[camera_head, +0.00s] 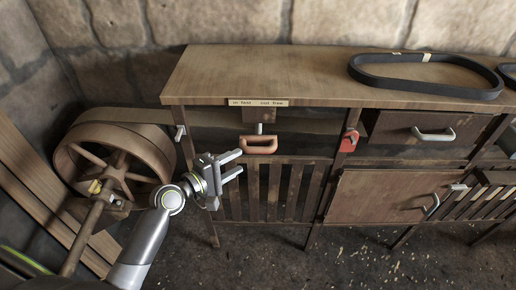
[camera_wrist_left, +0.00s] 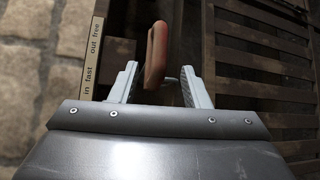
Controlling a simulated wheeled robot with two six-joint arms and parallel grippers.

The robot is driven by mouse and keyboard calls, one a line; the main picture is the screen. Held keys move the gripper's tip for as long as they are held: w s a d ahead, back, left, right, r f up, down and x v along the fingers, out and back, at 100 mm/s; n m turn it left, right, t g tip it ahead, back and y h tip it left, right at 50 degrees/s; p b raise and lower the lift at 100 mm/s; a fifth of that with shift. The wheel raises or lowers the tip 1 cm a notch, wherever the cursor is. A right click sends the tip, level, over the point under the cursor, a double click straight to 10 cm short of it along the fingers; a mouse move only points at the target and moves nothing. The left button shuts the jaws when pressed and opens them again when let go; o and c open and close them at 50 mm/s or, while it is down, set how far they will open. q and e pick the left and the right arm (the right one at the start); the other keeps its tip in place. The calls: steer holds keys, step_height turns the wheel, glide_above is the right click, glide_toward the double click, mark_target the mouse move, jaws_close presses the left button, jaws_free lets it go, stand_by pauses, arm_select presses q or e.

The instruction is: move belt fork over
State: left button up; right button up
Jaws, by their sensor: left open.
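The belt fork's reddish-brown handle (camera_head: 259,146) hangs on a short metal stem below a wooden block (camera_head: 259,116) at the front of the bench. A label strip (camera_head: 258,102) above reads "in fast" and "out free". My left gripper (camera_head: 236,163) is open and empty, just below and left of the handle. In the left wrist view the handle (camera_wrist_left: 155,55) shows ahead, between the lines of the two open fingers (camera_wrist_left: 160,88); I cannot tell whether they touch it. My right gripper is not in view.
A large spoked wheel (camera_head: 117,158) carries a flat belt (camera_head: 117,115) toward the bench on the left. A red part (camera_head: 349,140) sits on the bench front. A drawer (camera_head: 428,129) and cabinet door (camera_head: 378,196) are to the right. A loose black belt (camera_head: 426,87) lies on top.

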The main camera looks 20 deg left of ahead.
mark_target(254, 153)
arm_select(q)
steer(key=x, duration=0.9)
steer(key=shift+w+d, duration=0.1)
jaws_close()
